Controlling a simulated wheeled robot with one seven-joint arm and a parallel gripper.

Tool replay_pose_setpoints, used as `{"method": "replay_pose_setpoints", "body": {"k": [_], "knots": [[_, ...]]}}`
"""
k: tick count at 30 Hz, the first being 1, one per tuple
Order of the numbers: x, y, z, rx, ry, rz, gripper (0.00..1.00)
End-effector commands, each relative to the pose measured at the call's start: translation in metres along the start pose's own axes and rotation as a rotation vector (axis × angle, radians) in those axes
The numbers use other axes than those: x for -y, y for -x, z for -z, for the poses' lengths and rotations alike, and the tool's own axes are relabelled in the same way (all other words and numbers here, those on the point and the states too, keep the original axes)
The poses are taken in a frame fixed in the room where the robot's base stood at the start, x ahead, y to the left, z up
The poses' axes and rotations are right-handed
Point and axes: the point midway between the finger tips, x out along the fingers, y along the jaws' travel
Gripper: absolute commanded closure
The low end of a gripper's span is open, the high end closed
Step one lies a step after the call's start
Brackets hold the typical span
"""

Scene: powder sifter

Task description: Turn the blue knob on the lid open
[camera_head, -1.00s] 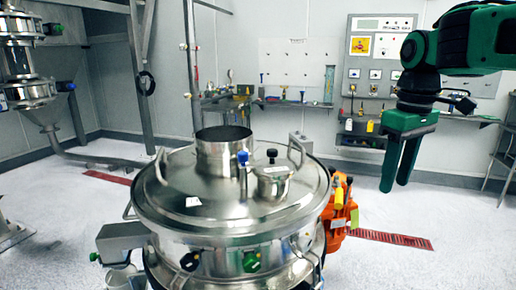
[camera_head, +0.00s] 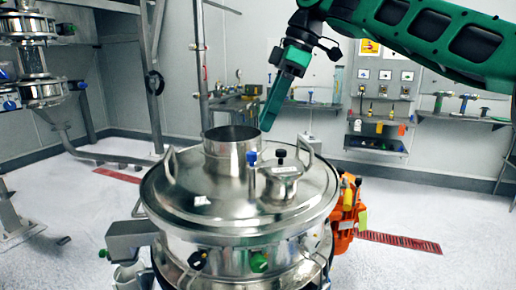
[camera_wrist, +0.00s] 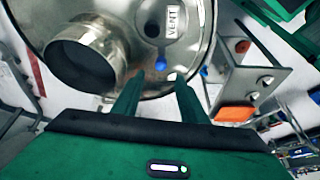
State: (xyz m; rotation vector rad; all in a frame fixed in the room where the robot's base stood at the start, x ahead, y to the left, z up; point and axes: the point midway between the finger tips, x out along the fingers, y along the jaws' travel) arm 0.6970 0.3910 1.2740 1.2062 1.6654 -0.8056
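The blue knob (camera_head: 252,157) stands upright on a thin post on the round steel lid (camera_head: 205,212), between the wide open pipe and a small capped port. The wrist view also shows the blue knob (camera_wrist: 161,65), just beyond and between my fingertips, not touched. My gripper (camera_head: 266,127) hangs above the back of the lid, fingers pointing down, higher than the knob. In the wrist view my gripper (camera_wrist: 157,82) has its two green fingers apart with nothing between them. In the head view the fingers overlap and show as one.
A wide steel pipe (camera_head: 231,150) rises beside the knob. The small port (camera_head: 281,180) with a black knob is on its other side. Lid handles (camera_head: 167,167) stand up at the edge. An orange part (camera_head: 347,210) is at the right. Room above the lid is free.

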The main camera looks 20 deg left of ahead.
Motion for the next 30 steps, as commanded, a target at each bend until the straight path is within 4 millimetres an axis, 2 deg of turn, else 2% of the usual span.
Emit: {"method": "replay_pose_setpoints", "body": {"k": [6, 12, 18, 27, 30], "knots": [[0.001, -0.041, -0.001, 0.003, -0.003, 0.003, 0.61], [0.001, -0.069, 0.000, 0.001, -0.001, 0.002, 0.61], [0.000, -0.082, 0.000, 0.001, -0.003, 0.000, 0.61], [0.000, -0.083, 0.000, 0.001, -0.003, 0.000, 0.61], [0.000, -0.083, 0.000, 0.001, -0.002, 0.000, 0.85]]}}
